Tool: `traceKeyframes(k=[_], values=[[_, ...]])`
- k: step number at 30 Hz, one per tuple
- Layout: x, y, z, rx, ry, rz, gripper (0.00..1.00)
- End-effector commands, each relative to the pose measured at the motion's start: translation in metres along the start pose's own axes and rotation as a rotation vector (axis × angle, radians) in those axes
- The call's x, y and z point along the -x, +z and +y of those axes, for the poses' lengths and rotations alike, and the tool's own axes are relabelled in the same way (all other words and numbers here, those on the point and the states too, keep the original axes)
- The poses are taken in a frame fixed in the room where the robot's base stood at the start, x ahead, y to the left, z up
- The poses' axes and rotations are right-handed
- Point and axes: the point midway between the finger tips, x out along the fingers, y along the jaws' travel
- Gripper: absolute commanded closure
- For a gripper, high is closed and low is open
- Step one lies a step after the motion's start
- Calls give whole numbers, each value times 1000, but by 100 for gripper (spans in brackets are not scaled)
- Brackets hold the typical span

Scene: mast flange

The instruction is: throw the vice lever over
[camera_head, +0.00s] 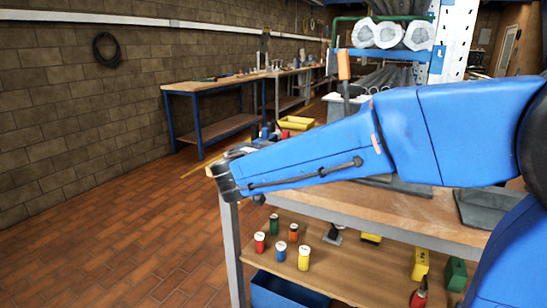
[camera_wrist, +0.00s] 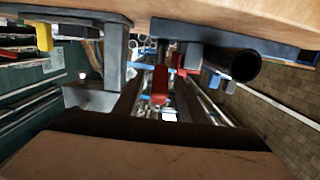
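An upright lever with an orange grip (camera_head: 344,66) and a dark stem stands just behind my blue arm in the head view. Its lower end and most of the vice are hidden by the arm. The wrist view seems upside down. A red grip (camera_wrist: 160,86), possibly the same lever, hangs near its middle, close to a dark block. My arm stretches leftward over the workbench and ends in a dark joint. I cannot make out my gripper's fingertips in either view, nor whether they touch the lever.
The wooden workbench (camera_head: 315,203) lies under my arm. Its lower shelf (camera_head: 345,273) carries coloured cans and blocks. A grey tray (camera_head: 482,208) lies at the right. A rack with pipes (camera_head: 390,36) stands behind. The tiled floor (camera_head: 150,235) at the left is clear.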

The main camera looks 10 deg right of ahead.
Motion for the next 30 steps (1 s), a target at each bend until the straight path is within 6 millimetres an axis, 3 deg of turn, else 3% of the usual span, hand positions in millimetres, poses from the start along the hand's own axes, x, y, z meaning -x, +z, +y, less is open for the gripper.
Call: traceKeyframes(k=[30], values=[[144,0,0,0,-3,0,62]])
